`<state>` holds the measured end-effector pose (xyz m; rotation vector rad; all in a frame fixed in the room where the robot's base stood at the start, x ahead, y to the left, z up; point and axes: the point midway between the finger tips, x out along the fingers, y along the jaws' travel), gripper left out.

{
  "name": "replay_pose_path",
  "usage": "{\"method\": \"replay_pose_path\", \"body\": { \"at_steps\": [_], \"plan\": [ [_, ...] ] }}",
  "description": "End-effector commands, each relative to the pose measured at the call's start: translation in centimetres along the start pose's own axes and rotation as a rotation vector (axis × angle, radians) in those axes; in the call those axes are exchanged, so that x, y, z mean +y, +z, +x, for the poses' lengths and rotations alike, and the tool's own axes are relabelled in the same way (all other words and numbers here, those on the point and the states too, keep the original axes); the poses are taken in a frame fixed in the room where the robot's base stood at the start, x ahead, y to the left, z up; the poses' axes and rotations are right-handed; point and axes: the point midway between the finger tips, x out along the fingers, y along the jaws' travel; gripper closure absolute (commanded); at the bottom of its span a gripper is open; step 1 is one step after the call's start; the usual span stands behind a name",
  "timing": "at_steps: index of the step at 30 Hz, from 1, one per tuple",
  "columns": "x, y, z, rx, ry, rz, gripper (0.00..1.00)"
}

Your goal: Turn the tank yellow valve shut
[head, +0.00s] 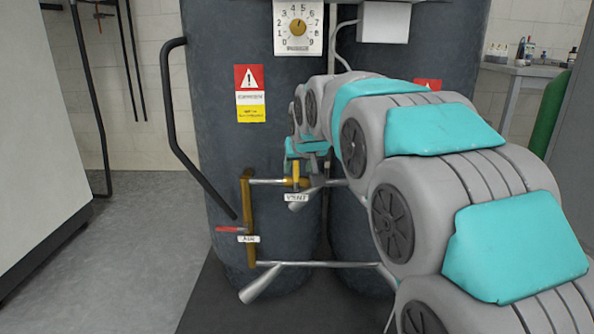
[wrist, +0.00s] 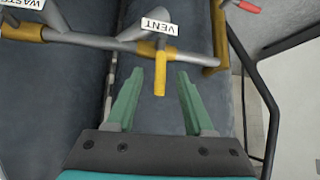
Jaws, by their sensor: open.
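The yellow valve handle (head: 296,170) sits on the pipe at the front of the dark tank, beside the VENT label (head: 296,197). In the wrist view the yellow handle (wrist: 160,82) points from the pipe toward my gripper, across the pipe's line. The VENT label (wrist: 159,26) is at its base. My gripper (wrist: 159,72) is open, with its green fingers on either side of the handle and a gap on both sides. In the head view my gripper (head: 306,150) is just above the pipe, partly hidden by my arm.
A red handle (head: 230,229) with the AIR label (head: 248,239) is on the pipe to the left. In the wrist view a WASTE label (wrist: 24,3) is at the top left. A black hose (head: 185,140) curves beside the tank. The floor at left is clear.

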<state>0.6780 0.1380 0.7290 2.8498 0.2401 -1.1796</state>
Motion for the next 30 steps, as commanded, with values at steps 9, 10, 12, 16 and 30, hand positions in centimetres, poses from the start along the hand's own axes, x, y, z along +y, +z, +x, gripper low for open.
{"method": "replay_pose_path", "body": {
  "at_steps": [9,10,12,16,30],
  "plan": [
    [0.0,-0.1,-3.9,0.003,0.000,0.000,0.47],
    [0.0,0.0,-4.0,0.002,0.000,0.000,0.47],
    [0.0,0.0,-3.9,0.001,0.000,0.000,0.47],
    [0.0,0.0,-3.9,0.000,0.000,0.000,0.47],
    [5.6,17.7,-10.9,-0.379,0.064,0.061,0.47]
  ]
}}
